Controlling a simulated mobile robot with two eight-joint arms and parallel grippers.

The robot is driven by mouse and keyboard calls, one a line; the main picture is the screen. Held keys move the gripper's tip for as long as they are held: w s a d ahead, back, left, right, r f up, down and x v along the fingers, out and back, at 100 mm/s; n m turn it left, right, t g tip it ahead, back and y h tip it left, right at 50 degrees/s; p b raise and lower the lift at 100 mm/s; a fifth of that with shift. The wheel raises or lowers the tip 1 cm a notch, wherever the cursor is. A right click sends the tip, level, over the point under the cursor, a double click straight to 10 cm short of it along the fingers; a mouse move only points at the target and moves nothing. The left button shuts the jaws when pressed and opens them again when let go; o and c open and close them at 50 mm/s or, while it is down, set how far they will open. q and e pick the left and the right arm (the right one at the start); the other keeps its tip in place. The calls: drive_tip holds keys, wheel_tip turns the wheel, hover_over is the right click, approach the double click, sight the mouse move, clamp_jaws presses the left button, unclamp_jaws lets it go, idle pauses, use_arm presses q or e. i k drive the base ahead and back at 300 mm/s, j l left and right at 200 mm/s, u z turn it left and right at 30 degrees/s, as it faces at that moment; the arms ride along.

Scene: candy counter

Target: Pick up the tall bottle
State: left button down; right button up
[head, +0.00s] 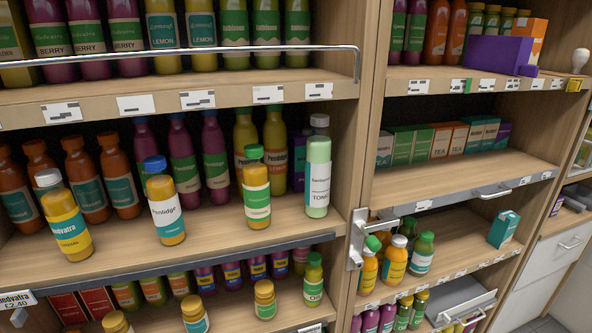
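Several bottles stand upright on the middle left shelf, and I cannot tell for certain which is the tall bottle. A pale green bottle with a white label (317,176) stands at the right end near the divider. Left of it are a green-capped yellow bottle (256,188), a blue-capped yellow bottle (165,202) and a white-capped yellow bottle (63,216), all near the front edge. Taller dark purple bottles (214,158) and orange bottles (85,180) stand behind. Neither of my grippers shows in the head view.
A metal rail (200,50) runs along the upper left shelf. A wooden divider (362,130) with a metal bracket (356,240) separates the bays. Small bottles (265,298) crowd the shelf below. The right middle shelf (450,178) has bare room before its tea boxes (440,140).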

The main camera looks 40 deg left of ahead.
sight(319, 141)
drive_tip(key=u, duration=1.3)
drive_tip(key=j, duration=0.1)
